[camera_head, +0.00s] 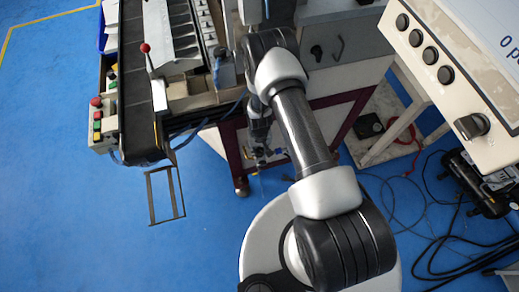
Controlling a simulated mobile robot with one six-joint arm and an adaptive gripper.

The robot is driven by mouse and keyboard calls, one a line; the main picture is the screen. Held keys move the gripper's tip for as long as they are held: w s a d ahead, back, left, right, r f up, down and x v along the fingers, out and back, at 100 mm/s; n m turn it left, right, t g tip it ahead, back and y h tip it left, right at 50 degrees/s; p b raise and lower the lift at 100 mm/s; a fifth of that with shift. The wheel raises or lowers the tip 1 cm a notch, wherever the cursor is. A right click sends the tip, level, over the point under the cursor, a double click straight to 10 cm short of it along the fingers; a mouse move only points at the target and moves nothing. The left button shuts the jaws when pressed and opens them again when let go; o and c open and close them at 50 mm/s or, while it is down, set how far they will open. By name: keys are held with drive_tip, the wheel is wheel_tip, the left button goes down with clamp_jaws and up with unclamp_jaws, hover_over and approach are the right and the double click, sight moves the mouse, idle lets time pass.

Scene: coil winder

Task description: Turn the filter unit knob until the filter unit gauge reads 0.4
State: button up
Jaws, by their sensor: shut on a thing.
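My arm reaches up from the bottom right, bends at the top, and its far part drops down beside the cabinet. My gripper (261,157) is at its low end, very small in the picture, among small blue and yellow parts by the maroon frame. It is shut on what appears to be the filter unit knob, which it hides. The filter unit (277,152) seems to be this small group of parts, partly covered by my arm. The gauge and its reading are too small to make out.
A conveyor-like machine (127,120) with a red-knobbed lever stands at the left. A beige control panel (440,60) with black knobs is at the upper right. Cables (430,235) and a black device (478,185) lie on the right floor. The blue floor (60,210) at lower left is mostly clear.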

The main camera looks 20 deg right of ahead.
drive_tip(key=shift+c, duration=0.7)
drive_tip(key=shift+n, duration=0.3)
drive_tip(key=n+b, duration=0.2)
drive_tip(key=n, duration=0.4)
drive_tip(key=n+b, duration=0.1)
drive_tip(key=n, duration=0.2)
drive_tip(key=shift+n, duration=0.4)
drive_tip(key=shift+n+b, duration=0.35)
drive_tip(key=shift+n, duration=1.35)
drive_tip(key=o, duration=1.1)
